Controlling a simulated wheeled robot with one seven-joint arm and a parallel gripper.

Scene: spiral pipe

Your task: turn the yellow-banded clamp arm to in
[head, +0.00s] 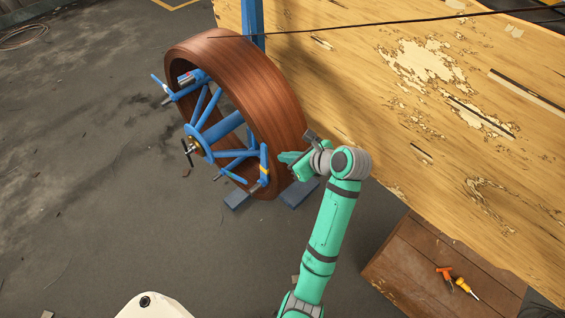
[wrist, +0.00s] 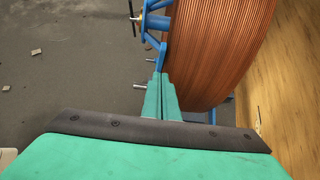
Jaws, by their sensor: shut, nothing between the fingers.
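The yellow-banded clamp arm (head: 264,165) is a blue bar with a yellow band, at the lower right of the blue spoked frame (head: 228,124) inside the large brown coil of pipe (head: 275,105). My gripper (head: 283,157) is shut and empty, just right of this clamp arm, at the coil's near lower edge. I cannot tell whether they touch. In the wrist view the closed green fingers (wrist: 160,92) point at the ribbed coil (wrist: 215,50), with blue frame parts just beyond the tips. The yellow band does not show there.
A red-banded clamp arm (head: 187,77) sits at the frame's upper left. A dark handle (head: 188,152) sticks out at the hub. Blue blocks (head: 298,192) lie under the coil. A worn wooden panel (head: 400,100) stands to the right. A wooden crate (head: 420,265) with tools is at lower right.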

